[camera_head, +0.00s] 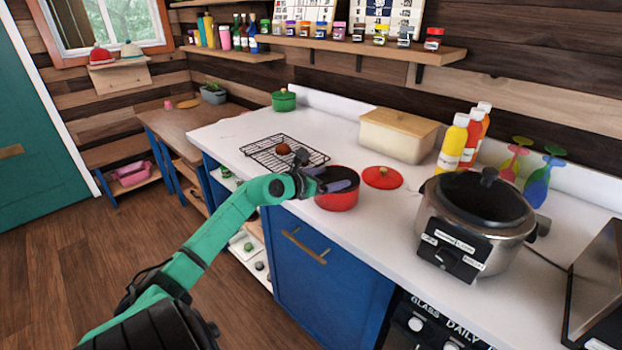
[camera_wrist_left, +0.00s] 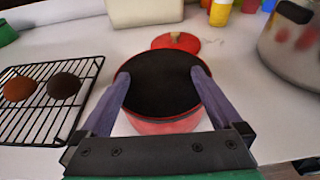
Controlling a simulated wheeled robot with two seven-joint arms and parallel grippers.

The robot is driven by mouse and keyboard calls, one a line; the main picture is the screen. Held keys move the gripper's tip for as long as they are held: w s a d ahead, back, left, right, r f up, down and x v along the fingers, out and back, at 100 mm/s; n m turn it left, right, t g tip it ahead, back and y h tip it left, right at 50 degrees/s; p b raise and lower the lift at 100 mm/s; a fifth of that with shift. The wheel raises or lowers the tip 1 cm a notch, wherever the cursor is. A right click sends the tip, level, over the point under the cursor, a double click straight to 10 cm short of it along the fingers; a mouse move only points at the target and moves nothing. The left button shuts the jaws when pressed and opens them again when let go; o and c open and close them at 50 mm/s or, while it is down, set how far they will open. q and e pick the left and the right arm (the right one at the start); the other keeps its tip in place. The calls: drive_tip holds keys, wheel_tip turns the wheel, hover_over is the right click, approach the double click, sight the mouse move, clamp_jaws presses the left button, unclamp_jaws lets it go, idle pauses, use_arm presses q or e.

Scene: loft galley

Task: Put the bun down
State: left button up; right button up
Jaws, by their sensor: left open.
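Two round brown buns lie on the black wire rack (camera_wrist_left: 40,125) in the left wrist view: an orange-brown bun (camera_wrist_left: 19,88) and a darker bun (camera_wrist_left: 63,86). In the head view one brown bun (camera_head: 283,148) shows on the rack (camera_head: 255,153). My left gripper (camera_head: 336,179) is open, with nothing between its fingers. In the left wrist view its fingers (camera_wrist_left: 160,78) spread over the open red pot (camera_wrist_left: 160,122), whose inside looks dark and empty. The rack and buns are to the left of the gripper. My right gripper is not in view.
The red lid (camera_head: 382,177) lies on the white counter beside the pot. A cream bread box (camera_head: 398,136), sauce bottles (camera_head: 452,143) and a large slow cooker (camera_head: 468,225) stand to the right. A small green pot (camera_head: 284,101) is behind the rack. Bare counter surrounds the rack.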

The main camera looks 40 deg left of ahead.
use_arm(q)
drive_tip(key=b+v, duration=0.2)
drive_tip(key=v, duration=0.9)
drive_tip(key=shift+r, duration=0.1)
